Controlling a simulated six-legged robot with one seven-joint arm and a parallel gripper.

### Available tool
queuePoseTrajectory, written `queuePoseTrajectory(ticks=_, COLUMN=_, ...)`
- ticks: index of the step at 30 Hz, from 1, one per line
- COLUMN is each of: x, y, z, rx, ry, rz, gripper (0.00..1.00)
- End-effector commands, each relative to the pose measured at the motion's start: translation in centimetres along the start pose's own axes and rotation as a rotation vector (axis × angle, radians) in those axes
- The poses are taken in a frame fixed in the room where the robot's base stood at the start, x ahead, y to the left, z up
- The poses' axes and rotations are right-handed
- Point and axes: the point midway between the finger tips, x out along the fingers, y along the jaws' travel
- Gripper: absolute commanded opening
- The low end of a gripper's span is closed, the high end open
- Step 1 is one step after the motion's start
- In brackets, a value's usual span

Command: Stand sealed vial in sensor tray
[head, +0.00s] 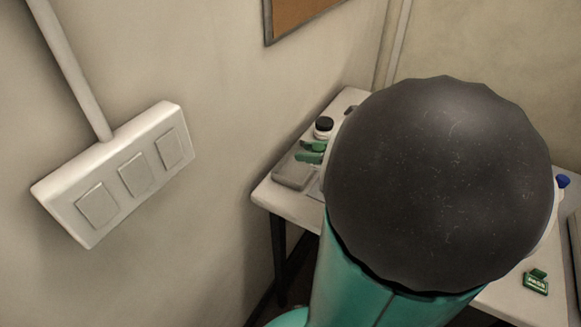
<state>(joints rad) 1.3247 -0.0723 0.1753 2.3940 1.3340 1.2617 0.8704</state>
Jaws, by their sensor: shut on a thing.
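My own arm, a teal link with a large dark round cap, fills the centre and right of the head view and covers most of the table. My gripper is not in view, and neither is anything it holds. I cannot make out the sealed vial. A small grey flat block or tray (293,176) lies at the table's left front corner, but I cannot tell whether it is the sensor tray.
The white table (301,207) stands against the wall. A white jar with a black lid (323,129) and a green object (311,152) are on its left. A blue-topped item (563,181) and a green labelled piece (536,283) are right. A switch panel (120,175) juts from the wall.

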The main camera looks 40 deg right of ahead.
Motion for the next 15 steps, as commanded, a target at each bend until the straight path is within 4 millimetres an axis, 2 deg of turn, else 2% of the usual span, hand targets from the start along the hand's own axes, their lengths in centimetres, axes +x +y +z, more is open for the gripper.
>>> queuePoseTrajectory(ticks=5, x=1.6, y=-1.7, z=-0.5, rx=0.007, ry=-0.001, rz=-0.003, gripper=0.06)
queuePoseTrajectory(ticks=15, x=7.3, y=-6.8, z=-1.5, rx=0.007, ry=-0.002, rz=-0.004, gripper=0.06)
